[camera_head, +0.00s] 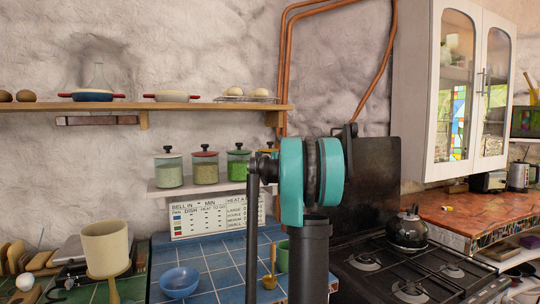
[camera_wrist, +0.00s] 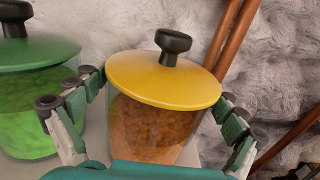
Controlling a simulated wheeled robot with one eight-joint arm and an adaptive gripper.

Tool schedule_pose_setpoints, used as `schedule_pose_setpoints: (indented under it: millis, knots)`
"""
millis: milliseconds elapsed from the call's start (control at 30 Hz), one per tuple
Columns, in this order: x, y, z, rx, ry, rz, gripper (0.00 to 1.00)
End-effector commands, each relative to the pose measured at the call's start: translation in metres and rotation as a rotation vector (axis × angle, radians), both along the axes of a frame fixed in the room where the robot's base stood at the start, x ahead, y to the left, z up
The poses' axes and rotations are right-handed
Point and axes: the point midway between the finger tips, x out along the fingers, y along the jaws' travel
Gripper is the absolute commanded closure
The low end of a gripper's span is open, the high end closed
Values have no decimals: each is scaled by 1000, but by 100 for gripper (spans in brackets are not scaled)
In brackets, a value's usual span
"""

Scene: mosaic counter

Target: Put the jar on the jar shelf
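The yellow-lidded jar (camera_wrist: 150,130) has a black knob and orange-brown contents. In the wrist view it stands between the spread fingers of my gripper (camera_wrist: 162,88), with a finger on each side and small gaps beside the lid. Its lower part is hidden by my gripper. In the head view only a sliver of this jar (camera_head: 267,150) shows behind my arm, at the right end of the white jar shelf (camera_head: 165,191). My fingertips are hidden there. A green-lidded jar (camera_wrist: 30,100) stands just left of it, close to my left finger.
Two more jars, white-lidded (camera_head: 169,170) and red-lidded (camera_head: 205,168), stand further left on the jar shelf. A wooden shelf (camera_head: 140,107) with pans runs above. Copper pipes (camera_head: 286,60) climb the wall to the right. A stove with a kettle (camera_head: 407,232) is at the right.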

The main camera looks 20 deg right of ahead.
Motion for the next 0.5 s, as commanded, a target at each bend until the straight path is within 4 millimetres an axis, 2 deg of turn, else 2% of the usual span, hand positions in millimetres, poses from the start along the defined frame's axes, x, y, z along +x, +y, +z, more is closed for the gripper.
schedule_pose_setpoints:
  millis: [367, 500]
  knots:
    - [-1, 0, 3, 0, 0, 0, 0]
    - [-14, -1, 3, 0, 0, -1, 0]
